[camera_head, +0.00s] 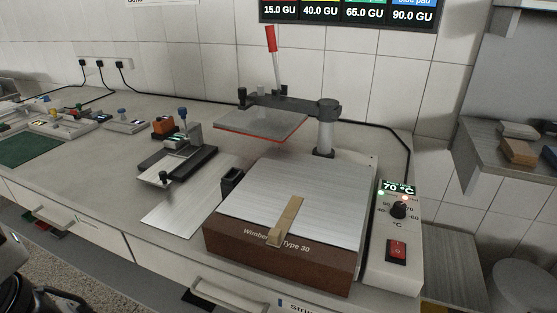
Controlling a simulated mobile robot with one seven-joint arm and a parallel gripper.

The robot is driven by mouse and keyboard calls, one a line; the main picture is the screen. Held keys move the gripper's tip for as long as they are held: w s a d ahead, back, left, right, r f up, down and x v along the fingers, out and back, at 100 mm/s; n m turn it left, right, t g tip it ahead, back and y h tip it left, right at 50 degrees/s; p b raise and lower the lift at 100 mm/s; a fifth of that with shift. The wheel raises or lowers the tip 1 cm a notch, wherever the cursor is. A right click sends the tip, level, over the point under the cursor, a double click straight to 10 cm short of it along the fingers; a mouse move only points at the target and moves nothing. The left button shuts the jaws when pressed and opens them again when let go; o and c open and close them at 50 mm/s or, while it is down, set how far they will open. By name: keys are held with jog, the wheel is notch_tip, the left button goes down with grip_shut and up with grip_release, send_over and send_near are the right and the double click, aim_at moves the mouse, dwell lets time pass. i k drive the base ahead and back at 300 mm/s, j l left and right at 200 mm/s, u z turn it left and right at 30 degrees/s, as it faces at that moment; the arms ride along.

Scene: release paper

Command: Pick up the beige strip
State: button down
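The beige strip (288,216) lies on the silver metal plate (330,190) of a press with a brown front (240,246). The strip runs from the plate's middle to its front edge, and its near end reaches over that edge, covering part of the lettering on the brown front. Nothing holds the strip. My gripper cannot be made out in this view; only dark and grey parts show at the lower left edge, and I cannot tell what they are.
A raised press head (262,122) with a red-tipped lever (271,40) hangs behind the plate. A control box (396,235) with a red switch stands at right. A small dark holder (232,181) and a clamp device (178,155) stand at left. The bench's near left is clear.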

aim_at(277, 234)
jog(key=u, duration=1.45)
jog(key=k+l, duration=0.15)
jog(key=l, duration=0.25)
jog(key=k+l+u, duration=0.1)
jog(key=l, duration=0.25)
jog(key=k+l, duration=0.15)
jog(key=l, duration=0.2)
jog(key=k+l+u, duration=0.1)
jog(key=l, duration=0.3)
jog(key=k, duration=0.05)
